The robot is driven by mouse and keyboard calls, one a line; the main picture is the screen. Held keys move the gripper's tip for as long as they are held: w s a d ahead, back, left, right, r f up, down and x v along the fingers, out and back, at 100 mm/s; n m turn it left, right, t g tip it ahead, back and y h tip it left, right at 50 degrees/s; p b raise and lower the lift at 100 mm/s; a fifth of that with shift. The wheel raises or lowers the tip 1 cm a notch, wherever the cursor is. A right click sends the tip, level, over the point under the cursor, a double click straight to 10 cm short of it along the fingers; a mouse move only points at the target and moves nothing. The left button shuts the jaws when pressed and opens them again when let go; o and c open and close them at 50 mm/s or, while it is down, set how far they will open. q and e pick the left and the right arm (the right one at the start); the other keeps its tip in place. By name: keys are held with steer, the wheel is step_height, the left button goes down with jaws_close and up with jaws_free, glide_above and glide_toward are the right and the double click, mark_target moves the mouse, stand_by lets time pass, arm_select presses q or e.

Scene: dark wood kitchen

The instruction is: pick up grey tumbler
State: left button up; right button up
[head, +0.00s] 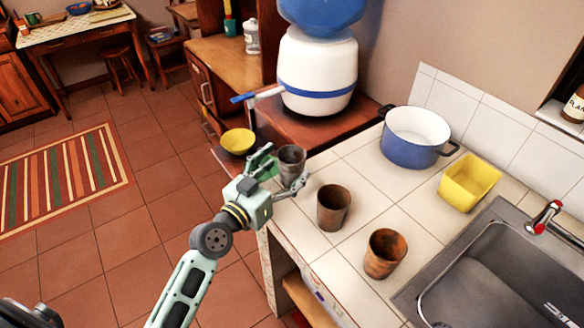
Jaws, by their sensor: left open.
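The grey tumbler (292,158) stands upright near the left end of the white tiled counter (350,168). My left gripper (282,176) is open at this tumbler, with one finger on its left side and the other in front of it to the right. Part of the tumbler's lower body is hidden behind the gripper. I cannot tell whether the fingers touch it. Two brownish tumblers stand to its right: a dark one (333,208) and a rustier one (384,254). My right gripper is not in view.
A blue pot (415,137) and a yellow square container (469,182) stand farther right, near the sink (500,270). A yellow bowl (237,141) is left of the counter. A white water dispenser (318,75) stands behind. Bare tiles surround the brown tumblers.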

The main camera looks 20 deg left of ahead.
mark_target(298, 154)
arm_select(q)
steer(key=x, duration=0.2)
steer(key=shift+w+f, duration=0.1)
steer(key=shift+w, duration=0.25)
steer(key=shift+w+d, duration=0.1)
steer(key=shift+w, duration=0.15)
steer(key=shift+c, duration=0.2)
steer(key=c, duration=1.2)
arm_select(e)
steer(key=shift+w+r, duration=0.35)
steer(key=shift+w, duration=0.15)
